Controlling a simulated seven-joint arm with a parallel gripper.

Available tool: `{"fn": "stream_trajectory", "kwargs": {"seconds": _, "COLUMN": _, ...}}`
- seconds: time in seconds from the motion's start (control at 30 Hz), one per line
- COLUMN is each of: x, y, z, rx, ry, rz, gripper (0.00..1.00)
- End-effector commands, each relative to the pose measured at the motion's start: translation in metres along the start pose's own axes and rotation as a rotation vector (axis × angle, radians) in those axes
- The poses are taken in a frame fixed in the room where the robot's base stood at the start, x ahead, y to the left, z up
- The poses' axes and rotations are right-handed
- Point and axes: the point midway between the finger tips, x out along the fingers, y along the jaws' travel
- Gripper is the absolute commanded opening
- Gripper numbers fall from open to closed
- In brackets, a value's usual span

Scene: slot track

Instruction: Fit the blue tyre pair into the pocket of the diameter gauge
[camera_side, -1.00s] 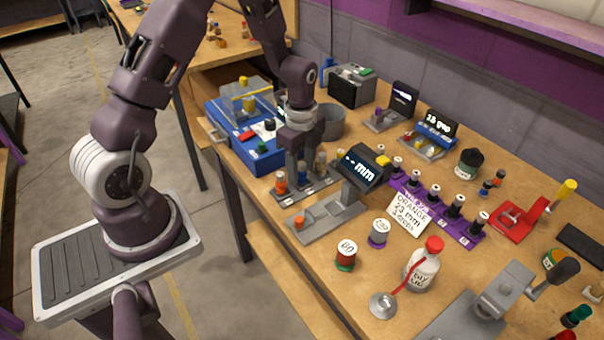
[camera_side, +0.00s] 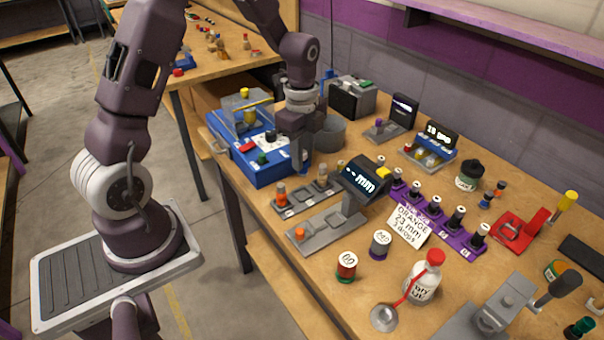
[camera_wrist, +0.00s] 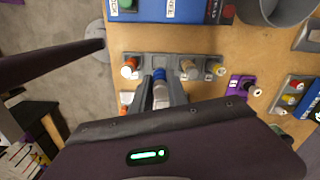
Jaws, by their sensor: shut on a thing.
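My gripper (camera_side: 300,168) is shut on the blue tyre pair (camera_wrist: 160,75), which shows between the fingertips in the wrist view. In the side view the fingers mostly hide the blue pair. They are above the grey slot track (camera_side: 302,202), between its orange piece and its pale pieces. The diameter gauge (camera_side: 318,238) stands in front of the track, with a grey base and a dark display reading "-- mm" (camera_side: 362,180). An orange piece (camera_side: 299,234) sits at the near left end of the gauge base. I cannot make out the pocket clearly.
A blue case (camera_side: 258,165) and a grey bin (camera_side: 330,134) stand behind the track. A purple rack (camera_side: 462,236) with several bottles and a white card (camera_side: 408,226) are right of the gauge. Two small cans and a glue bottle (camera_side: 424,280) stand in front.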

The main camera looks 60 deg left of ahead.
Motion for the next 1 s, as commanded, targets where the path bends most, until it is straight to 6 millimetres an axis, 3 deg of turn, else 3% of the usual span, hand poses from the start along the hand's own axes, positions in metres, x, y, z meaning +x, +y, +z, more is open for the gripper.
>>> {"fn": "stream_trajectory", "kwargs": {"seconds": 0.1, "x": -0.022, "y": -0.001, "z": -0.001, "rx": 0.006, "ry": 0.0, "rz": -0.003, "gripper": 0.0}}
{"fn": "stream_trajectory", "kwargs": {"seconds": 0.27, "x": -0.031, "y": 0.003, "z": -0.017, "rx": 0.206, "ry": 0.002, "rz": 0.014, "gripper": 0.0}}
{"fn": "stream_trajectory", "kwargs": {"seconds": 0.6, "x": -0.035, "y": 0.016, "z": -0.096, "rx": 1.264, "ry": 0.012, "rz": 0.021, "gripper": 0.0}}
{"fn": "stream_trajectory", "kwargs": {"seconds": 0.7, "x": -0.039, "y": 0.018, "z": -0.11, "rx": 1.473, "ry": 0.007, "rz": 0.008, "gripper": 0.0}}
{"fn": "stream_trajectory", "kwargs": {"seconds": 0.77, "x": -0.036, "y": 0.018, "z": -0.114, "rx": 1.541, "ry": 0.005, "rz": 0.006, "gripper": 0.0}}
{"fn": "stream_trajectory", "kwargs": {"seconds": 1.0, "x": 0.015, "y": 0.019, "z": -0.116, "rx": 1.576, "ry": 0.005, "rz": 0.005, "gripper": 0.0}}
